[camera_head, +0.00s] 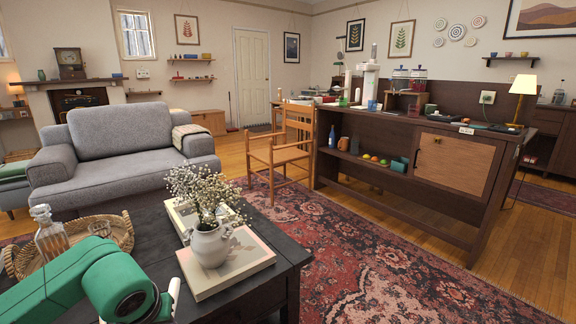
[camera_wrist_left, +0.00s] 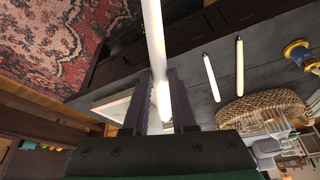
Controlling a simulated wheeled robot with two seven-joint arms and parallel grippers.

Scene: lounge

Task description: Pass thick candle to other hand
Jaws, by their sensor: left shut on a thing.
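In the left wrist view, my left gripper (camera_wrist_left: 160,78) is shut on a long white thick candle (camera_wrist_left: 153,35). The candle sticks out past the fingertips toward the top of that view, and its upper end is cut off by the frame edge. In the head view, my green left arm comes in at the lower left over the dark table (camera_head: 150,232); its fingers are mostly hidden there. My right gripper is in neither view.
Two thinner candles (camera_wrist_left: 212,77) (camera_wrist_left: 239,68) lie on the table. A wicker basket (camera_head: 128,232), a glass decanter (camera_head: 51,238) and a flower vase (camera_head: 210,245) on a book (camera_head: 245,262) also stand there. A patterned rug (camera_head: 370,255) lies right of the table.

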